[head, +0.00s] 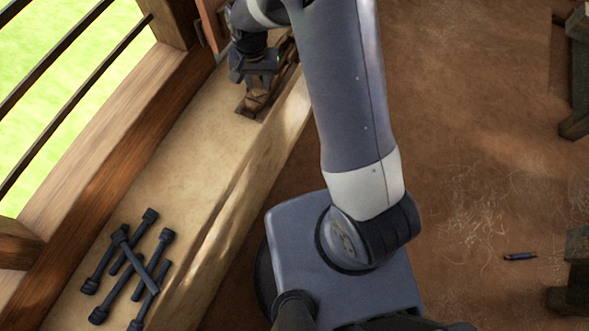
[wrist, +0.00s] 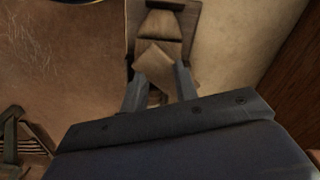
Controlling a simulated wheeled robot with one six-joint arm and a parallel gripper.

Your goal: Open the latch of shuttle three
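My gripper (head: 255,83) points down at a wooden shuttle (head: 258,98) in a recess of the pale ledge. In the wrist view my gripper (wrist: 160,72) has its two fingers apart. A small tilted wooden piece (wrist: 155,57) lies between or just beyond the fingertips, and it nearly fills the gap. I cannot tell whether the fingers touch it. The wooden shuttle body (wrist: 163,24) runs on above it in the wrist view. I cannot read a number on the shuttle or make out the latch for certain.
Several dark rods with knobbed ends (head: 128,262) lie on the pale ledge (head: 175,190) at lower left. A barred wooden window frame (head: 105,160) borders the ledge. A small dark cylinder (head: 520,256) lies on the brown floor (head: 470,150), which is mostly clear. Dark wooden legs (head: 578,90) stand at the right edge.

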